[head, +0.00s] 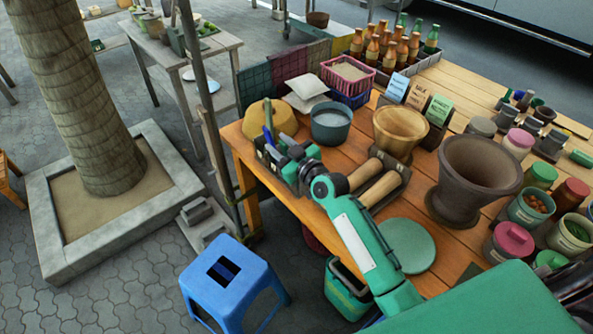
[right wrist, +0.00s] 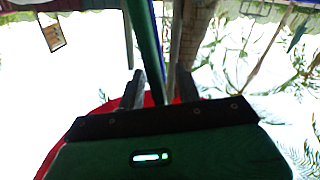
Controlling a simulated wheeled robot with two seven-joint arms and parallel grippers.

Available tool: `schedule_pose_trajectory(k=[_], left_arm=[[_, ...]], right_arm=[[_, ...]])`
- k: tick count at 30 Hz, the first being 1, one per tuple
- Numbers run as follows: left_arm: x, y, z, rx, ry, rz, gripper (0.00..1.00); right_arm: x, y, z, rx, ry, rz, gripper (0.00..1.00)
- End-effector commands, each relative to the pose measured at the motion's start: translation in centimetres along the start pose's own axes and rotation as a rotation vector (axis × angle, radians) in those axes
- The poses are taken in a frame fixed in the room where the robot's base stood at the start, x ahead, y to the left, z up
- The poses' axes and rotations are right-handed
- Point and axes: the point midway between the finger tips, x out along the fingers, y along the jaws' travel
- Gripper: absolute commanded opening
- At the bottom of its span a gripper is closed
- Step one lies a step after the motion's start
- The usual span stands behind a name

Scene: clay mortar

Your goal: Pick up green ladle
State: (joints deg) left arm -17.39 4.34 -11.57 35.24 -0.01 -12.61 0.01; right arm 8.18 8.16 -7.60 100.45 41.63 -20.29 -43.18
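My right gripper (head: 278,157) reaches to the dark utensil holder (head: 262,158) at the left edge of the wooden table. In the right wrist view its two fingers (right wrist: 159,80) stand apart. A long green handle (right wrist: 146,45), apparently the green ladle's, runs down between them. Gaps show on both sides of the handle, so the fingers do not appear closed on it. The ladle's bowl is hidden. My left gripper is not in view.
A grey-blue bowl (head: 331,122), a tan mortar (head: 400,128) and a large brown clay mortar (head: 478,177) stand right of the gripper. Wooden pestles (head: 381,188) lie close by. A thin pole (head: 216,150) stands left of the table. A blue stool (head: 226,275) is below.

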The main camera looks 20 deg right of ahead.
Motion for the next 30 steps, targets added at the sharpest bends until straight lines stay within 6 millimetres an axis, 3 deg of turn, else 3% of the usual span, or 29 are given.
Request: schedule_pose_trajectory(k=[3, 9, 22, 30], left_arm=[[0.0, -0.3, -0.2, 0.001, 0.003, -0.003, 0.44], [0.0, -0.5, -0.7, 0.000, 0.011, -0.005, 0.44], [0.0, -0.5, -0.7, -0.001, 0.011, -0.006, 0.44], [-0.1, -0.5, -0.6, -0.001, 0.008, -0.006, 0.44]], right_arm=[[0.0, 0.0, 0.0, 0.000, 0.000, 0.000, 0.35], [0.0, 0.0, 0.0, 0.000, 0.000, 0.000, 0.00], [0.0, 0.1, -0.4, 0.000, 0.002, 0.000, 0.00], [0.0, 0.9, -3.8, -0.001, 0.006, 0.001, 0.00]])
